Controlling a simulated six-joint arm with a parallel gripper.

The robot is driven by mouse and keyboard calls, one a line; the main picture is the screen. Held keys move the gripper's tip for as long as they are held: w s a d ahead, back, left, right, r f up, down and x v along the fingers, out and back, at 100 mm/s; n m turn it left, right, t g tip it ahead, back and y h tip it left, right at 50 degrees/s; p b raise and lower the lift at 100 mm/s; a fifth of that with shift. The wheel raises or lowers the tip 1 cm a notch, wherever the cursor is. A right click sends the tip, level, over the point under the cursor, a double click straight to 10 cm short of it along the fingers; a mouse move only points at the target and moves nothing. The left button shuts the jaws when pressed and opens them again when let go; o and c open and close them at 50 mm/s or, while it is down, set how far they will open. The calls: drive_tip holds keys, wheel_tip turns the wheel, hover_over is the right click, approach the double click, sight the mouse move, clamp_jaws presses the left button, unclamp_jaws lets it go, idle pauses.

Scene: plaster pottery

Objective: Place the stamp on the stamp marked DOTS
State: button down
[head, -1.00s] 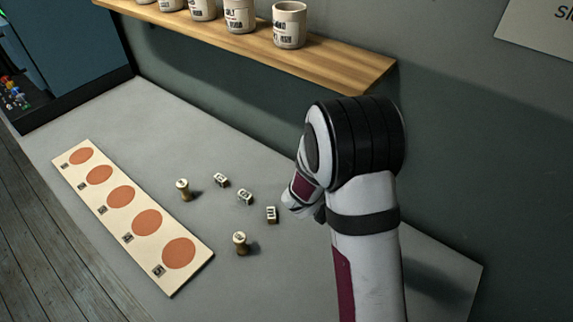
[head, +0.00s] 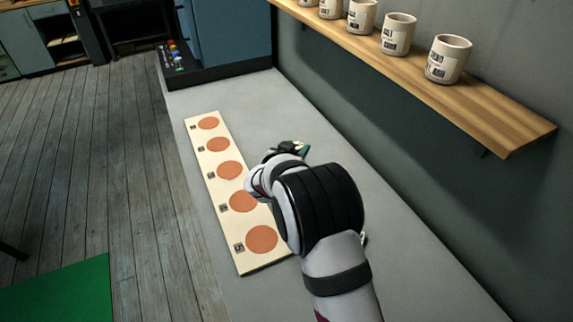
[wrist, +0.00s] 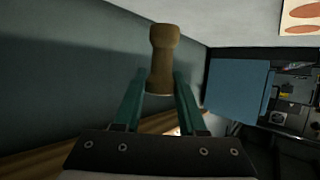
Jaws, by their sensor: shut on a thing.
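My gripper (wrist: 160,82) is shut on a wooden stamp (wrist: 163,52) with a flared end and narrower waist, seen between the teal fingers in the wrist view. In the head view the gripper (head: 300,149) is beside the upper half of a cream board (head: 211,171), to its right. The board carries a column of round orange clay patches, each with a small dark printed mark at its left. The marks are too small to tell which is DOTS. The other stamps on the table are mostly hidden behind my arm.
The grey table (head: 240,98) is bare beyond the board. A wooden shelf (head: 490,118) with several printed cups (head: 448,60) runs along the wall at the right. A dark panel with coloured knobs (head: 178,62) stands at the table's far end.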

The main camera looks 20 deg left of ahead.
drive_tip(key=a+f, duration=0.1)
drive_tip(key=f, duration=0.1)
drive_tip(key=a+f, duration=0.1)
drive_tip(key=f, duration=0.1)
drive_tip(key=a+f, duration=0.1)
drive_tip(key=f, duration=0.1)
drive_tip(key=shift+c, duration=2.4)
unclamp_jaws()
